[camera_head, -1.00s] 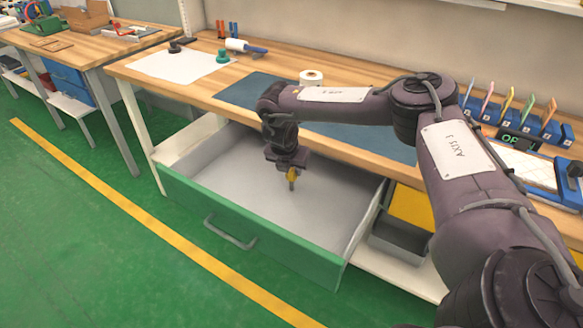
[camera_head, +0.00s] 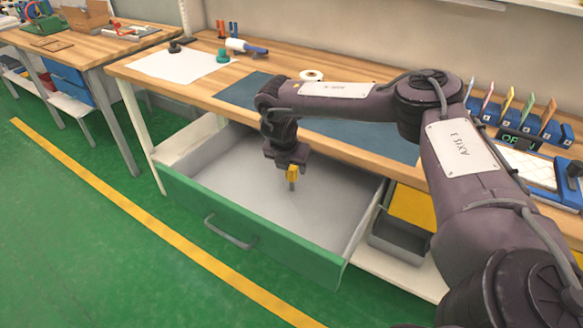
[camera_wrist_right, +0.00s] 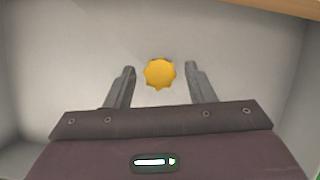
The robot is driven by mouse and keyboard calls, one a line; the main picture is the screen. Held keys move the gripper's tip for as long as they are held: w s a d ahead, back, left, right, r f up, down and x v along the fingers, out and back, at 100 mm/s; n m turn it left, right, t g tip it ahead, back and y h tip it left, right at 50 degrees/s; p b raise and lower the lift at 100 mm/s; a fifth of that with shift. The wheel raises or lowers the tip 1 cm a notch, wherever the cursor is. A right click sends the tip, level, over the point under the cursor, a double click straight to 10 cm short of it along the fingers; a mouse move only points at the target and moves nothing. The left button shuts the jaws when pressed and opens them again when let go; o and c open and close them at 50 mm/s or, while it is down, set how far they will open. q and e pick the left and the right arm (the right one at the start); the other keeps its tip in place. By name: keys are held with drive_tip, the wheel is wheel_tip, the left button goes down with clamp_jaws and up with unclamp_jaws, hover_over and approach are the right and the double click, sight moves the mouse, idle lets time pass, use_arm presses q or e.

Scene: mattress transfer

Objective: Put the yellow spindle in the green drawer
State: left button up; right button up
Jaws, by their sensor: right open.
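The yellow spindle (camera_head: 292,172) is inside the open green drawer (camera_head: 250,225), near the middle of its grey interior. In the right wrist view I see its yellow toothed end (camera_wrist_right: 160,73) from above. My right gripper (camera_wrist_right: 159,70) is open over the drawer, pointing down, with a finger to each side of the spindle and a visible gap on both sides. In the head view the gripper (camera_head: 291,182) partly overlaps the spindle. I cannot tell whether the spindle's lower end rests on the drawer floor. My left gripper is out of view.
The wooden workbench (camera_head: 185,88) runs above the drawer, with a blue mat (camera_head: 245,92) and a white tape roll (camera_head: 312,75). A grey bin (camera_head: 397,243) sits right of the drawer. The rest of the drawer's inside looks empty.

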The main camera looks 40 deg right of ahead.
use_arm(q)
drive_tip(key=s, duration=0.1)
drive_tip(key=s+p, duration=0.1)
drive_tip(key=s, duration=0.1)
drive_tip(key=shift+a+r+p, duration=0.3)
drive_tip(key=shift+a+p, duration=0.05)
use_arm(e)
drive_tip(key=v, duration=1)
drive_tip(key=shift+r, duration=0.25)
drive_tip(key=shift+a, duration=0.15)
